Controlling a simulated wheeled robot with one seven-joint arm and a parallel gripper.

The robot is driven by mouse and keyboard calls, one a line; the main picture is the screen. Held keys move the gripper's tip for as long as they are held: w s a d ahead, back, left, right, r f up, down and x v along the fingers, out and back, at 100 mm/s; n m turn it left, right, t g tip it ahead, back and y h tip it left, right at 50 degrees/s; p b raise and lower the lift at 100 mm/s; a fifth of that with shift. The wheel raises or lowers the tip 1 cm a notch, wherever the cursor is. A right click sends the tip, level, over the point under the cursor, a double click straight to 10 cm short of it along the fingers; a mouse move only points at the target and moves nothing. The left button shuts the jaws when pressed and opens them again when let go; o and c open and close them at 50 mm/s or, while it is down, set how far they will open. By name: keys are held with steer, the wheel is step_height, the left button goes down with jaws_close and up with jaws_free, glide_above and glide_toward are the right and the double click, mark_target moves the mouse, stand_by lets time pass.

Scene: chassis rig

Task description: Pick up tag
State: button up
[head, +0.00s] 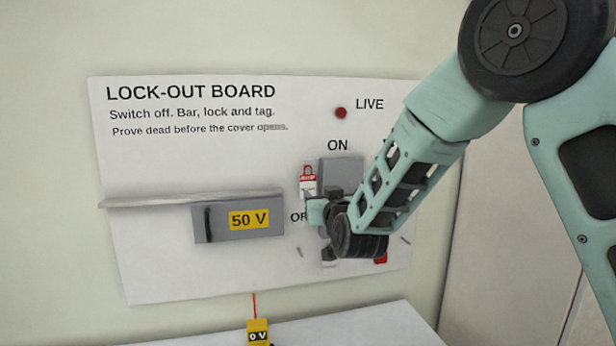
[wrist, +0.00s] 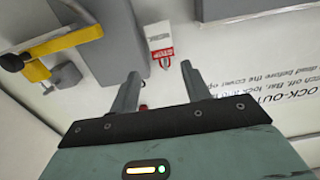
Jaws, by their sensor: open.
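The tag (head: 308,181) is a small white card with a red top, hanging on the board left of the grey switch box. In the wrist view the tag (wrist: 161,40) lies just beyond the fingertips, roughly centred between them. My gripper (head: 313,211) is close below the tag in the head view. In the wrist view my gripper (wrist: 160,72) has its two fingers spread, with nothing between them. The arm and gripper hide part of the board around the OFF label.
The grey switch box (head: 341,172) sits right beside the tag. A yellow bar (wrist: 60,45) shows in the wrist view. A yellow 0 V meter (head: 258,331) is below.

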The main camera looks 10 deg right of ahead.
steer(key=p, duration=0.2)
glide_toward(308, 184)
steer(key=w, duration=0.3)
steer(key=w+p, duration=0.2)
steer(key=p, duration=0.1)
steer(key=w+p, duration=0.1)
steer(key=w, duration=0.1)
steer(key=shift+r, duration=0.25)
steer(key=shift+w+f+p, duration=0.15)
steer(key=shift+w+p, duration=0.2)
steer(key=shift+w, duration=0.1)
steer(key=c, duration=0.6)
